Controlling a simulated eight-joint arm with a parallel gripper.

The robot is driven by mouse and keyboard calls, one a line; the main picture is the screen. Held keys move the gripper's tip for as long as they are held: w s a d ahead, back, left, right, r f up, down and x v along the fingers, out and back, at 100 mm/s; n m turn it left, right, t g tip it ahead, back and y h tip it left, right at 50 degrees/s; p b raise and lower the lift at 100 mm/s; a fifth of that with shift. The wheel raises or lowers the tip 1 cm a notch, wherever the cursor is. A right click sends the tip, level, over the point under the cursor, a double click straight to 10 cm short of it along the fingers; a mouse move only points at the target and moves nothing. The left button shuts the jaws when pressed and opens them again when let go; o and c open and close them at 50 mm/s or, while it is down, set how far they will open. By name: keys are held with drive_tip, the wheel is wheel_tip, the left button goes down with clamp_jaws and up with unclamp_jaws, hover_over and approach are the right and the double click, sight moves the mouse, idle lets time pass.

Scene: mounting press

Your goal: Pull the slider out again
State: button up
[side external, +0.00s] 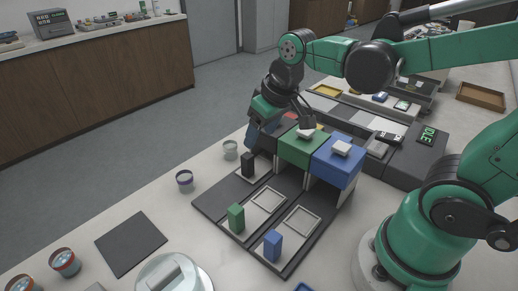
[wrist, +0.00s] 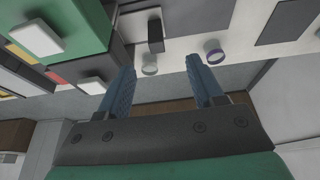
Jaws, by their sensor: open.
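In the side external view three sliders lie in front of the press. The green handle (side external: 236,218) and the blue handle (side external: 273,245) stand out at the front, with their framed trays showing behind them. The black handle (side external: 248,164) stands upright at the left lane, closer to the press, and much of its lane is hard to see. In the wrist view the black handle (wrist: 155,33) is beyond my fingertips, at top centre. My gripper (side external: 256,146) is open and empty, above and beside the left block, apart from the black handle. Its blue fingers (wrist: 160,65) show spread.
A green press block (side external: 300,148) and a blue press block (side external: 338,160) with white knobs stand right of my gripper. A clear cup (side external: 230,150) and a purple-rimmed cup (side external: 184,178) stand left of the press. A dark mat (side external: 131,243) lies on the bench.

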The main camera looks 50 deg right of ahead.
sight(247, 155)
drive_tip(key=w+f+g, duration=0.2)
drive_tip(key=f, duration=0.1)
drive_tip(key=w+f+g, duration=0.1)
drive_tip(key=w, duration=0.1)
drive_tip(key=shift+d+f, duration=0.15)
drive_tip(key=shift+d, duration=0.15)
drive_tip(key=shift+w+f+g, duration=0.25)
drive_tip(key=shift+f+g, duration=0.3)
drive_tip(key=shift+g, duration=0.05)
drive_tip(key=shift+f, duration=2.9)
clamp_jaws()
